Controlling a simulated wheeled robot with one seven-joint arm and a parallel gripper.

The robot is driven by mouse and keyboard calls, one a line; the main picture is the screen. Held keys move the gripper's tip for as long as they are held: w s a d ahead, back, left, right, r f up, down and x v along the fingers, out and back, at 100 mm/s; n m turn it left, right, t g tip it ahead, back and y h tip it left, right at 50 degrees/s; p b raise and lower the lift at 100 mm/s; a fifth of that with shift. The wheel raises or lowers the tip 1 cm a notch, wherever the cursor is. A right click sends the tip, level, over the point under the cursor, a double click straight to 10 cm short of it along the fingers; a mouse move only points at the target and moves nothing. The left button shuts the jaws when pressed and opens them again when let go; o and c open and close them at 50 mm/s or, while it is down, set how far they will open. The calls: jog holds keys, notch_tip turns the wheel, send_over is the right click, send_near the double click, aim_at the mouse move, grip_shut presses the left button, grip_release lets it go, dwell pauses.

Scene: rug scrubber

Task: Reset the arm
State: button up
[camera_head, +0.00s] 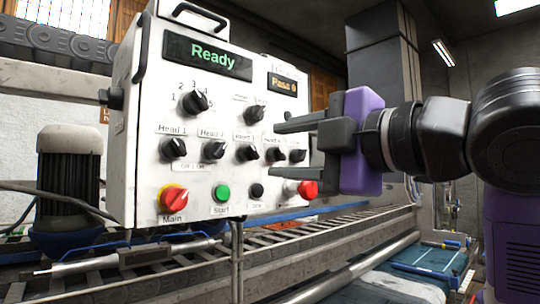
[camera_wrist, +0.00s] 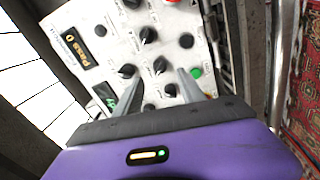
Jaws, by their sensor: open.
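My gripper (camera_head: 280,150) is open and empty, its two dark fingers pointing left at the white control panel (camera_head: 140,190). In the head view the fingers overlap the panel's right side; I cannot tell whether they touch it. In the wrist view my gripper (camera_wrist: 165,92) faces the panel (camera_wrist: 112,35), with black knobs between and around the fingertips. My purple and black arm enters from the right. The panel has a display (camera_head: 210,56) reading "Ready", a smaller display (camera_head: 284,84) reading "Pass 0", several black knobs, a green Start button (camera_head: 222,193) and a red-and-yellow Main switch (camera_head: 173,198).
A red knob (camera_head: 308,190) sits at the panel's lower right, close to the lower finger. A grey motor (camera_head: 68,165) stands left of the panel. A conveyor (camera_head: 310,240) runs below. A patterned red rug (camera_wrist: 303,80) shows at the right in the wrist view.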

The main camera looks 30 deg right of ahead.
jog(key=shift+s+d, duration=0.15)
jog(key=shift+s, duration=0.4)
